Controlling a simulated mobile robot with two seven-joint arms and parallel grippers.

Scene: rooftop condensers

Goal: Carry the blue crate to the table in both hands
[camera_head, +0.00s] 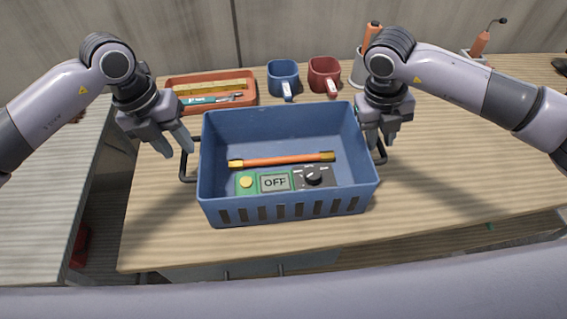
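The blue crate (288,212) stands upright on the wooden table (450,190), near its front edge. It has a dark handle on each side, the left one (184,172) and the right one (381,153). In the crate lie an orange rod with brass-coloured ends (285,160) and a green and dark meter (275,183) reading OFF. My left gripper (174,145) is open, its fingertips just above and beside the left handle. My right gripper (382,138) is open, its fingers close to the right handle; whether they touch it I cannot tell.
A grey surface (40,200) lies left across a gap. The table's right side is largely clear.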

